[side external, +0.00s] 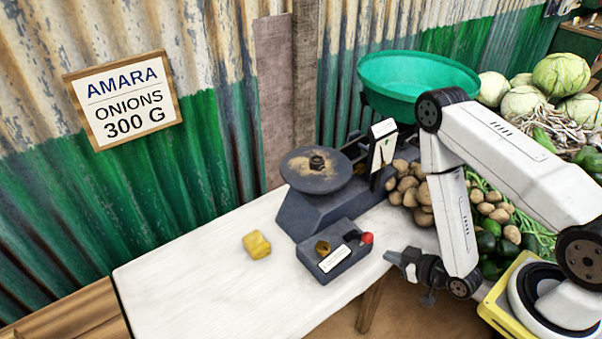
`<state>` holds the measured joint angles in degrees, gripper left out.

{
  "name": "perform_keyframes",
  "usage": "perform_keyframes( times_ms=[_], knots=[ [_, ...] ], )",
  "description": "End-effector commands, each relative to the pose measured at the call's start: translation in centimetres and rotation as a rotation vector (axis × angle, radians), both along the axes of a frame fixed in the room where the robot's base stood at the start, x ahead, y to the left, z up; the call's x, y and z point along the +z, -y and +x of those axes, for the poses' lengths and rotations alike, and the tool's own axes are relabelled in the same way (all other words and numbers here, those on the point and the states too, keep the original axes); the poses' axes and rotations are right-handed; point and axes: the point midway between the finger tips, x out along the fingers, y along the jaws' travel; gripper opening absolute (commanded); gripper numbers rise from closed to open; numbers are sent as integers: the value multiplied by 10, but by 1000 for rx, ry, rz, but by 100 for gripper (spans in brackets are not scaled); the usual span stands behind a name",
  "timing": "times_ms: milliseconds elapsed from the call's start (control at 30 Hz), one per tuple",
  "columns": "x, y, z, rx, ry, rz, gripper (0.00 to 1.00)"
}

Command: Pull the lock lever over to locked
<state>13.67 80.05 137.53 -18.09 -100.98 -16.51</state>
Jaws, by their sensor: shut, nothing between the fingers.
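A dark balance scale (325,212) stands on the white table, with a round dark plate (315,173) on its left and a green bowl (415,83) on its right. At its front is a dark box (318,268) with a white label too small to read and a brass-coloured round piece (322,248). A red knob (366,238), which looks like the lock lever's end, sits at the box's right end; its shaft is hard to make out. My gripper (391,258) is shut and empty, pointing left, a little right of and below the red knob, apart from it.
A yellow block (256,245) lies on the table (190,290) left of the box. The table's front left is clear. Potatoes (409,187), cabbages (561,74) and other vegetables crowd the right, behind my arm. A sign (122,101) reading "AMARA ONIONS 300 G" hangs on the corrugated wall.

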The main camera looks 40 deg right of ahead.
Motion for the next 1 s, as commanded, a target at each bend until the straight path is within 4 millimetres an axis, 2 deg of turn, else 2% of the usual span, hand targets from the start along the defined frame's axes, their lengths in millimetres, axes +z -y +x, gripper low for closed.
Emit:
perform_keyframes(
  times_ms=[200, 400, 800, 1000],
  knots=[
    [-6, 2, -18, 3, 11, 0, 0],
    [-7, 2, -25, 4, 19, 1, 0],
    [-7, 2, -25, 5, 22, 0, 0],
    [-5, 3, -19, 14, 5, -6, 0]
  ],
)
